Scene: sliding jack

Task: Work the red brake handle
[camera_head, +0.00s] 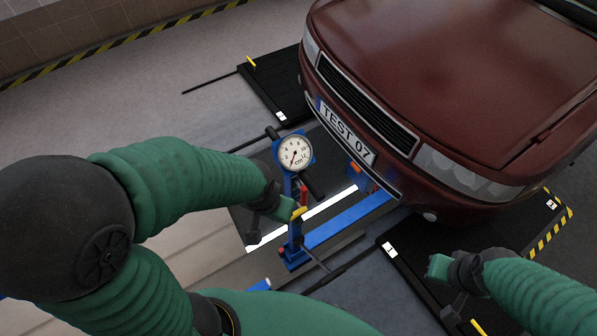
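The red brake handle (304,196) is a small upright red lever on the blue jack (291,230), below the round dial gauge (294,154). A yellow part (298,213) sits just under it. My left gripper (269,222) is just left of the jack's post. Its fingers look spread, one close to the yellow part and one lower left. I see nothing between them, and I cannot tell whether it touches the jack. My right gripper (444,291) is at the lower right, away from the jack, with its fingers apart and empty.
A dark red car (440,70) with a TEST 07 plate stands behind and right of the jack. Black platforms (275,95) lie by its wheels. A blue rail (345,220) runs from the jack under the car. Open grey floor (215,45) lies at upper left.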

